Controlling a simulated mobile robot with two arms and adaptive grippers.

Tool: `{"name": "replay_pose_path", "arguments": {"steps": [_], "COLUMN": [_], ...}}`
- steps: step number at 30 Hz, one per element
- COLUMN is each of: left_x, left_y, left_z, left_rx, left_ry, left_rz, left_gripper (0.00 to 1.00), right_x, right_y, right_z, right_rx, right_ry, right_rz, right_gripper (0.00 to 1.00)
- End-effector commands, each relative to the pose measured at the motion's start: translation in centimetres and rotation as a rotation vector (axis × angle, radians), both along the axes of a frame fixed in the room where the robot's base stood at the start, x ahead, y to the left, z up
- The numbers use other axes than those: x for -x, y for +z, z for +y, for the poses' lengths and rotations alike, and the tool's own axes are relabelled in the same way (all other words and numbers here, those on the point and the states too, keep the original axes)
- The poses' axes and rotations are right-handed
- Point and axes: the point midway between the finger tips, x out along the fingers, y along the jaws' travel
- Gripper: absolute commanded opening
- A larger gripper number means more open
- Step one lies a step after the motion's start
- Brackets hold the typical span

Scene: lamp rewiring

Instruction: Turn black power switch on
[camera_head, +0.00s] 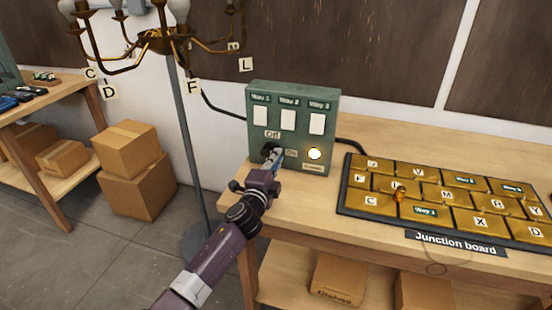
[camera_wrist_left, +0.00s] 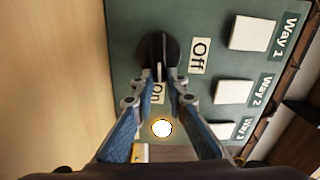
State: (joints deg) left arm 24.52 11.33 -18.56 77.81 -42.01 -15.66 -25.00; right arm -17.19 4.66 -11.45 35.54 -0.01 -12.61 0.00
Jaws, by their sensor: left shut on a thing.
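The green switch panel (camera_head: 296,100) stands at the back left of the workbench, with white Way 1, Way 2 and Way 3 plates. Its black power switch (camera_wrist_left: 158,48) is a round knob between the "Off" label (camera_wrist_left: 198,55) and the "On" label (camera_wrist_left: 158,92). In the left wrist view the knob's pale mark points toward "On". A round light (camera_head: 315,153) glows on the panel; it also shows in the left wrist view (camera_wrist_left: 161,128). My left gripper (camera_head: 272,154) is shut on the knob, partly hiding it in the head view. My right gripper is out of view.
The junction board (camera_head: 350,211), with brass tiles, lies on the workbench to the right of the panel. A lamp (camera_head: 155,40) with several arms stands left of it. Cardboard boxes (camera_head: 140,185) and another table (camera_head: 25,108) are farther left.

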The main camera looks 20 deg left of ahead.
Motion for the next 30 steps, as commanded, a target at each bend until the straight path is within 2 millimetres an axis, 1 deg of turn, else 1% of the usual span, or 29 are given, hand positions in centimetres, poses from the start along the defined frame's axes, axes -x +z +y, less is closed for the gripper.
{"name": "replay_pose_path", "arguments": {"steps": [3, 9, 24, 25, 29, 30], "left_x": [0.03, 0.03, 0.04, 0.04, 0.03, 0.03], "left_y": [-0.34, -0.49, -0.56, -0.56, -0.52, -0.50], "left_z": [-0.08, -0.05, -0.06, -0.06, -0.06, -0.05], "left_rx": [-0.055, -0.107, -0.126, -0.126, -0.125, -0.125], "left_ry": [-0.001, 0.000, 0.000, 0.000, 0.000, 0.000], "left_rz": [0.001, -0.001, -0.001, 0.000, -0.001, -0.001], "left_gripper": [0.00, 0.00, 0.00, 0.15, 0.29, 0.30], "right_x": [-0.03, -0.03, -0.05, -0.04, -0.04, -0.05], "right_y": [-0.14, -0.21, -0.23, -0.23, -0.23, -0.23], "right_z": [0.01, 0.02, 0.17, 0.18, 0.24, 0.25], "right_rx": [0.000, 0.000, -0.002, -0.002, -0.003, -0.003], "right_ry": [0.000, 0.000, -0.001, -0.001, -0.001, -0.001], "right_rz": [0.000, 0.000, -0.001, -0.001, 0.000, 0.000], "right_gripper": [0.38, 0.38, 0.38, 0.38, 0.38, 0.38]}}
